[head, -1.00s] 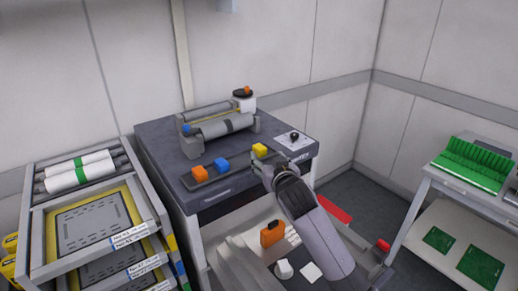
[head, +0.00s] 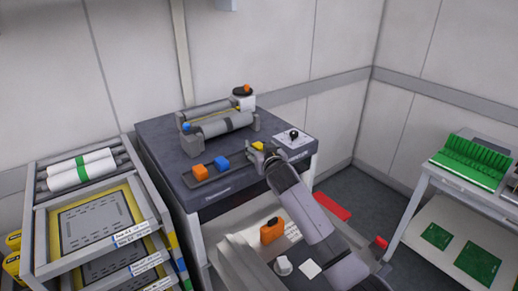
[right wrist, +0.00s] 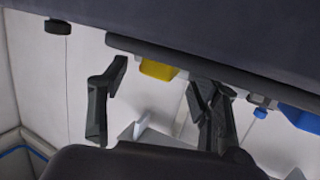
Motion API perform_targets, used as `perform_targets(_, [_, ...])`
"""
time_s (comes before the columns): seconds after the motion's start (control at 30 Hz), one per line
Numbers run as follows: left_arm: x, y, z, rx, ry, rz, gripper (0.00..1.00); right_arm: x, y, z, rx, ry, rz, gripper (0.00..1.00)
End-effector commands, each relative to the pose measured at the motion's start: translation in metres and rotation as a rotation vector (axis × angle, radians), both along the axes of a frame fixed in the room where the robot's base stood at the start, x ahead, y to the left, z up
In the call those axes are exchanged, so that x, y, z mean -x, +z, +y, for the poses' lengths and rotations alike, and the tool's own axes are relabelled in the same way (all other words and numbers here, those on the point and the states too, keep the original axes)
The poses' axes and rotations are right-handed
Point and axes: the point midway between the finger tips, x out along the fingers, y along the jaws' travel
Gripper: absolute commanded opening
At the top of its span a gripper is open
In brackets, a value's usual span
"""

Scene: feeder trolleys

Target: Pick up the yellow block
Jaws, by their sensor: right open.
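The yellow block (head: 259,146) is at the right end of a dark strip (head: 205,179) on the dark bench top, partly covered by my right gripper in the head view. An orange block (head: 200,172) and a blue block (head: 222,162) sit to its left on the strip. My right gripper (head: 259,155) is right at the yellow block. In the right wrist view, the gripper (right wrist: 160,90) is open, with its dark fingers on either side of the yellow block (right wrist: 158,70) across the picture; contact is unclear. My left gripper is out of view.
A grey roller device (head: 222,126) stands behind the blocks, with a light panel and black knob (head: 294,136) to the right. A tray rack (head: 85,225) is at left. A trolley with green boards (head: 465,165) is at right.

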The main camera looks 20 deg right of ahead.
Motion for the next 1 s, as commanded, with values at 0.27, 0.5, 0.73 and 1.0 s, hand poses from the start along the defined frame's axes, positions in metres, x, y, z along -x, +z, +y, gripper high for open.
perform_targets(0.27, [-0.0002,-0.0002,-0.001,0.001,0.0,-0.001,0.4,0.0003,0.0,0.0003,0.0,0.0,0.0,0.49])
perform_targets(0.5, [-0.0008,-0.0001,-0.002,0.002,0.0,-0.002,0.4,0.0004,0.0,0.0002,0.0,0.0,0.0,0.33])
perform_targets(0.73, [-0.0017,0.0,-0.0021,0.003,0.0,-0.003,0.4,0.0005,0.0,0.0002,0.0,0.0,0.0,0.18])
perform_targets(1.0, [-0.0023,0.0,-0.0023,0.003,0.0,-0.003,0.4,0.0004,-0.0002,0.0002,0.0,0.0,0.0,0.0])
